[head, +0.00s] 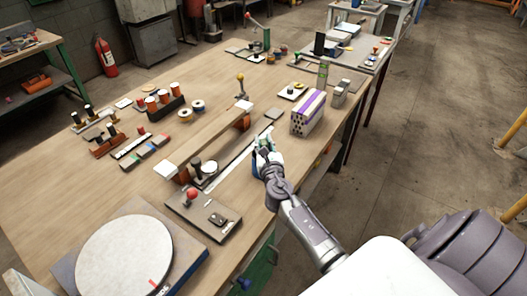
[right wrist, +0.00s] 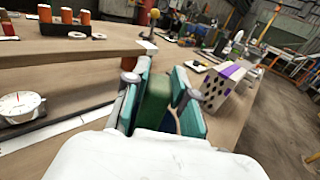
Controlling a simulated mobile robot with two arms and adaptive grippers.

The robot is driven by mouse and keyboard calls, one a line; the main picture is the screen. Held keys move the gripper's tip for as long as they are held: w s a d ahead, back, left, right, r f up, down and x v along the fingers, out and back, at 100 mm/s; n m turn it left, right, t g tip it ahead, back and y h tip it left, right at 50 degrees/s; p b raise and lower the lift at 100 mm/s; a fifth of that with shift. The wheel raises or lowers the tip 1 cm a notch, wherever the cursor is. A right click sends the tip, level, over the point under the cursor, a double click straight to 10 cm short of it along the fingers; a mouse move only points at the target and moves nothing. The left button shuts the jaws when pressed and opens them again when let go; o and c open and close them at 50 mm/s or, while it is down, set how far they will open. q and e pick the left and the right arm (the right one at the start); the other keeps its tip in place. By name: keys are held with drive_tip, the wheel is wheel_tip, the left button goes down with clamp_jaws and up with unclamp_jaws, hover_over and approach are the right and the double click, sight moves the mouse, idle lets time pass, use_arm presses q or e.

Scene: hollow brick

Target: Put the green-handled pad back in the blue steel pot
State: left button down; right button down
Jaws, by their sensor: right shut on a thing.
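My right gripper (head: 264,143) is over the table near its right edge, left of and nearer than the hollow brick. It is shut on a green block-like piece, the green handle of the pad (right wrist: 156,104), held between the teal finger faces in the right wrist view. The pad's lower part is hidden by the fingers and wrist. A bluish patch shows at the gripper's left side in the head view; I cannot tell whether it is the blue steel pot or a finger. My left gripper is not in view.
The hollow brick (head: 308,112) with purple stripes stands just beyond the gripper. A long raised board (head: 218,137) lies to the left. A red-knobbed plate (head: 203,213) and a round white disc (head: 125,258) are nearer. Bare table (head: 215,70) shows farther back.

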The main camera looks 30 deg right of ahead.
drive_tip(key=shift+f+b, duration=0.3)
drive_tip(key=shift+f, duration=0.85)
drive_tip(key=shift+f, duration=0.15)
drive_tip(key=c, duration=0.9)
unclamp_jaws()
drive_tip(key=shift+c, duration=0.2)
drive_tip(key=v, duration=1.2)
drive_tip(key=shift+r+b, duration=0.2)
drive_tip(key=shift+b, duration=0.25)
